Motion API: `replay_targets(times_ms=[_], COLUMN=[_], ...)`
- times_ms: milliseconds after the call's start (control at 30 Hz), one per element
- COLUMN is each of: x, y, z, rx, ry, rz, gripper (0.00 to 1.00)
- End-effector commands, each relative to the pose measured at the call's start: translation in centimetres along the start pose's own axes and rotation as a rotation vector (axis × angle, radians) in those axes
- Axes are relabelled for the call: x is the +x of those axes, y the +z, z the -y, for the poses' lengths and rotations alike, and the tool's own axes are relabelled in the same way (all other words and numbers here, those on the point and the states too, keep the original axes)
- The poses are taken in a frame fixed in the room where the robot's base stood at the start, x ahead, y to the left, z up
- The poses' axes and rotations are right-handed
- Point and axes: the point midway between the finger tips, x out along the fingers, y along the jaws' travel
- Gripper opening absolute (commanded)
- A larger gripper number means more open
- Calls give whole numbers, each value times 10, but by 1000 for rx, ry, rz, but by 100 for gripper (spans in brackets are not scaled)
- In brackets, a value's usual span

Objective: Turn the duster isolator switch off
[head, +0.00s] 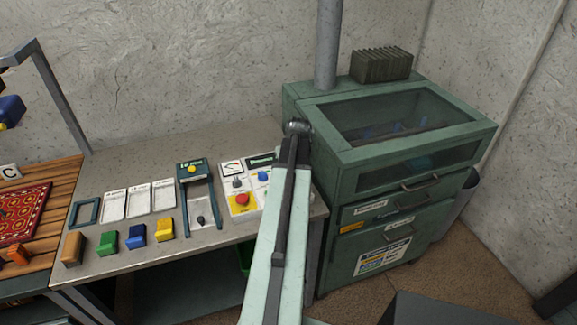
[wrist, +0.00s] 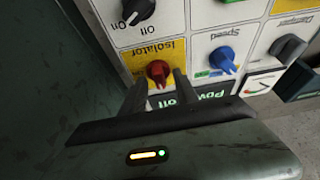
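The isolator switch is a red knob (wrist: 158,72) on a yellow plate, seen in the wrist view with its "Isolator" label upside down. My gripper (wrist: 160,82) shows two dark fingers spread apart, one at each side of the red knob. I cannot tell whether either finger touches it. The knob's exact setting is hard to read. In the head view my arm reaches over the control panel (head: 238,202) and hides the isolator and my fingers.
In the wrist view a blue speed knob (wrist: 222,58), a grey damper knob (wrist: 288,47) and a black on/off knob (wrist: 138,10) sit close by. In the head view the green cabinet (head: 340,190) stands right beside my arm, and a red button (head: 242,198) is to its left.

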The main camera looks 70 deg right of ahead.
Motion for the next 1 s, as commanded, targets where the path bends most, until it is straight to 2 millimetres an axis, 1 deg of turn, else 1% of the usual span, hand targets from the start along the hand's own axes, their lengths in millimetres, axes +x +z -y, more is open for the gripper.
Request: replay_targets(times_ms=[167,267,367,600,667,733,1000], x=[-2,-10,-25,-71,-78,-81,-78], y=[-1,-1,-2,-2,-2,-1,0], z=[0,0,0,0,0,0,0], rx=[1,1,1,1,0,0,1], ry=[1,1,1,1,1,0,0], rz=[-1,-2,-2,0,0,0,0], gripper=[36,36,36,36,36,36,36])
